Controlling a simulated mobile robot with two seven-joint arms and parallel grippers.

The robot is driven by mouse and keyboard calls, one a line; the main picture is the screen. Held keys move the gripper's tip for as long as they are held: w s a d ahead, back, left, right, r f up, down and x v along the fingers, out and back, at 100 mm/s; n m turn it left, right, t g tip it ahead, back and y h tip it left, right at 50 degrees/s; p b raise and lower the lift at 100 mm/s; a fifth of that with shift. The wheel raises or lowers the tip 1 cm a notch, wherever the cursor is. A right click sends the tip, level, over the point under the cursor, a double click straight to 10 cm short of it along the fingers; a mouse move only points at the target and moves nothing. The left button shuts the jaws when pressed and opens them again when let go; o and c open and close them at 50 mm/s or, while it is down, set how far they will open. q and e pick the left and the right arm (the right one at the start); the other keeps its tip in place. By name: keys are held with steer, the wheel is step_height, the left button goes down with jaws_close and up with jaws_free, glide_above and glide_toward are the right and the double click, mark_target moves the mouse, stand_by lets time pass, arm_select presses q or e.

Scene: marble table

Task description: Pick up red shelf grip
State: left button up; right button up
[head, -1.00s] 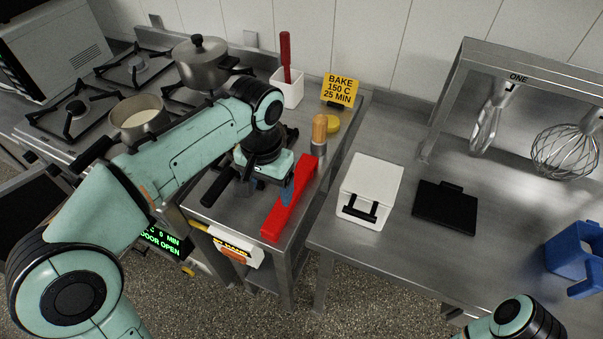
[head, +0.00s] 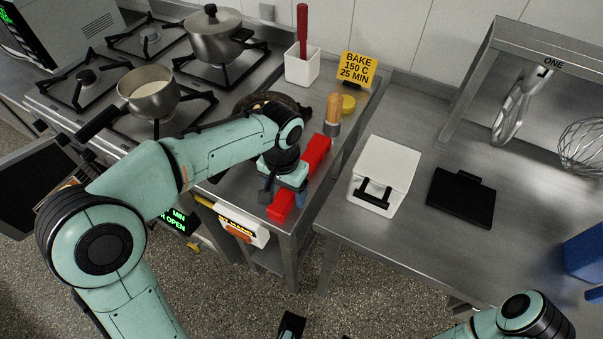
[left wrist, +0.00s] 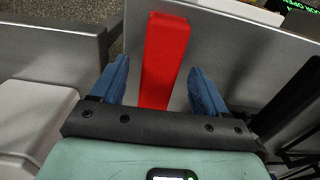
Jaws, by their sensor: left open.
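The red shelf grip (head: 317,151) is a long red bar lying on the narrow steel counter left of the gap. My left gripper (head: 283,197) is over its near half and hides its middle in the head view. In the left wrist view the red bar (left wrist: 165,55) lies between the two blue fingers of the left gripper (left wrist: 159,70), with a gap on each side. The left gripper is open and holds nothing.
A wooden-handled tool (head: 333,112) and a yellow round thing (head: 348,104) stand behind the bar's far end. A dark pan (head: 290,103) is behind my left arm. A white lidded box (head: 388,165) stands across the gap to the right, beside a black flat thing (head: 461,196).

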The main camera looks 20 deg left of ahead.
arm_select(q)
steer(key=shift+f, duration=0.95)
steer(key=c, duration=1.2)
steer(key=shift+o, duration=0.2)
steer(key=shift+r, duration=0.15)
step_height(320, 180, up, 20)
steer(key=p, duration=0.4)
steer(key=shift+p, duration=0.3)
